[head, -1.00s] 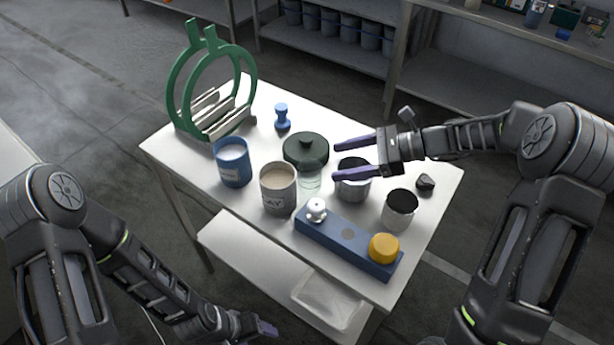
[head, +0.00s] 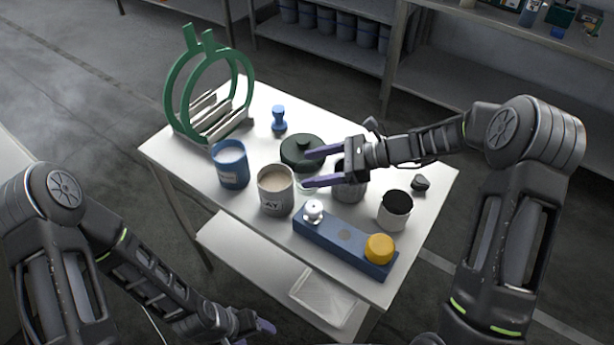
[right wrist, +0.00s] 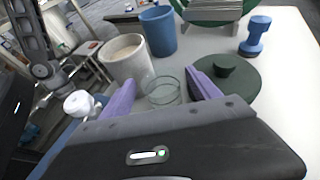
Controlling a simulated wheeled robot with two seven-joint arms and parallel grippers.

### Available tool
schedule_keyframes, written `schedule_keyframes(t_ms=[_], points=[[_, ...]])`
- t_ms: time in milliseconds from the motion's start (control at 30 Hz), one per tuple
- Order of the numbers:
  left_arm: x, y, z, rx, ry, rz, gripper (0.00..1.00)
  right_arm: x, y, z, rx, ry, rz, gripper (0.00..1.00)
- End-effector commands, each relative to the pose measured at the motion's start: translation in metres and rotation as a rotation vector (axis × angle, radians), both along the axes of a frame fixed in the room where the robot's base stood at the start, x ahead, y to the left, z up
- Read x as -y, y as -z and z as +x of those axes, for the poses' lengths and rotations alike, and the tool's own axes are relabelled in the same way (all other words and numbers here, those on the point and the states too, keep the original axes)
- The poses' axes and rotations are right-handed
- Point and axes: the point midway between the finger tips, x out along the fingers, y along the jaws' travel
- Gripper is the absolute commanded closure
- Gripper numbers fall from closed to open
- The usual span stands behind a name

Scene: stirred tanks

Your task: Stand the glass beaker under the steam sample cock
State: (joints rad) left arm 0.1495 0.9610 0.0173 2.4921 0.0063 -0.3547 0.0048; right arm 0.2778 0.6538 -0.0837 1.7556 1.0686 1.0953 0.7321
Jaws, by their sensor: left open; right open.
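The clear glass beaker (right wrist: 163,92) stands on the white table in the right wrist view, between the tips of my right gripper (right wrist: 163,91) and just beyond them. In the head view my right gripper (head: 307,168) is open over the table, and its fingers mostly hide the beaker. The fingers are not closed on it. My left gripper (head: 266,328) is open and low at the bottom of the head view, off the near side of the table. I cannot make out a steam sample cock in either view.
Around the beaker stand a clay-coloured pot (head: 275,190), a blue cup (head: 230,164), a dark green lid (head: 299,152) and a grey can (head: 349,184). A blue block (head: 344,242) with white and yellow knobs is nearer. A green ring rack (head: 190,95) stands far left.

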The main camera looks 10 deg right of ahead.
Motion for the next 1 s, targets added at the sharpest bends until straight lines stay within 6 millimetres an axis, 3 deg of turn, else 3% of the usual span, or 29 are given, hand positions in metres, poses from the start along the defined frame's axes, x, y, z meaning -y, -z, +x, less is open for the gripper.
schedule_keyframes(t_ms=[133,700,1000], points=[[-0.0003,-0.0031,-0.0006,-0.001,-0.001,0.001,0.33,-0.0112,0.0042,0.0028,0.0,0.0,0.001,0.29],[-0.0001,-0.0024,-0.0007,-0.002,0.0,0.001,0.33,-0.0112,0.005,0.003,0.0,0.0,0.0,0.29],[-0.0002,-0.0025,-0.0006,-0.001,-0.001,0.001,0.33,-0.0112,0.005,0.0029,0.0,0.0,0.0,0.52]])
